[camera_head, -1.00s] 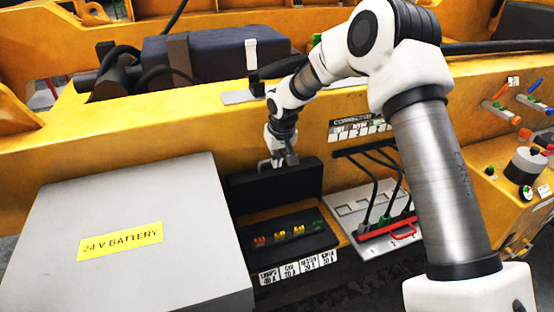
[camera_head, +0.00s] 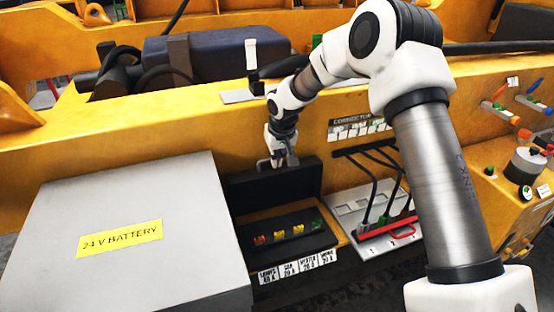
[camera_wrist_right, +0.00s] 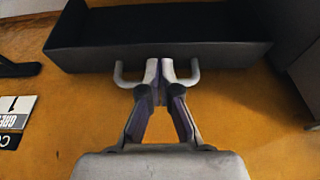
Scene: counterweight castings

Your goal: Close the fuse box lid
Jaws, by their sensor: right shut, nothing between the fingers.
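The black fuse box (camera_head: 290,240) is open in the head view, with several coloured fuses (camera_head: 279,236) in a row. Its black lid (camera_head: 270,190) stands raised at the back of the box. My right gripper (camera_head: 277,164) is shut and empty at the lid's upper edge. In the right wrist view, the closed fingertips (camera_wrist_right: 157,72) are close to the dark lid's edge (camera_wrist_right: 160,57). I cannot tell whether they touch it. My left gripper is not in view.
A grey 24 V battery box (camera_head: 60,220) stands left of the fuse box. To the right is a connector panel (camera_head: 350,205) with black cables and a red bar (camera_head: 390,224). The yellow frame (camera_head: 130,140) runs behind. Labels line the fuse box's front.

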